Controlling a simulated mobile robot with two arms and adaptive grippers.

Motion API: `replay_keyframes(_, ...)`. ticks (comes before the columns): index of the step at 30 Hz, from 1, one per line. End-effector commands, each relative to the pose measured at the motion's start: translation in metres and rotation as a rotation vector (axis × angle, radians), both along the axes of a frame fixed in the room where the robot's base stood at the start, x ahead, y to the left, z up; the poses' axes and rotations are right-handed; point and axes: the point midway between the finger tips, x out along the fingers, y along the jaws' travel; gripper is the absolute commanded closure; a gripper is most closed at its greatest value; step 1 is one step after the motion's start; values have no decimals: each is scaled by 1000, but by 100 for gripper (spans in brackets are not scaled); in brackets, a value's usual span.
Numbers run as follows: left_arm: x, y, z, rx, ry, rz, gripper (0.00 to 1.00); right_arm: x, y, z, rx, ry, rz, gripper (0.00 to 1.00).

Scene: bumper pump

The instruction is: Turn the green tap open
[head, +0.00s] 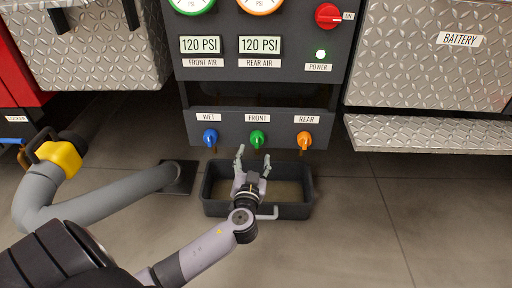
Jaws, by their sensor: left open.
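The green tap (257,138) is on the dark panel under the label FRONT, between a blue tap (210,137) labelled WET and an orange tap (304,140) labelled REAR. My left gripper (253,160) is open, its two fingers pointing up toward the panel, just below the green tap. In the picture its fingertips lie to either side of and below the tap; I cannot tell whether they touch it. The gripper looks empty. My right gripper is not in view.
A black drip tray (302,209) lies on the floor below the taps, behind my gripper. A diamond-plate step (430,134) juts out at the right.

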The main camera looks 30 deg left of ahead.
Motion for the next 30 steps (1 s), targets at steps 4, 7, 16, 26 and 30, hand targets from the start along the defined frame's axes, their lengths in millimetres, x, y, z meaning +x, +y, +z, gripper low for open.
replay_keyframes(4,28,15,-2,5,-2,0,44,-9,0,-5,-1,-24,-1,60)
replay_keyframes(7,42,22,-2,2,-1,0,44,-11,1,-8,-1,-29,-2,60)
replay_keyframes(16,60,31,0,1,0,0,44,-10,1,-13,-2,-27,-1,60)
replay_keyframes(26,60,32,0,1,0,0,50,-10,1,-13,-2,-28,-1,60)
replay_keyframes(30,60,32,0,1,0,0,59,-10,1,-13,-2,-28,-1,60)
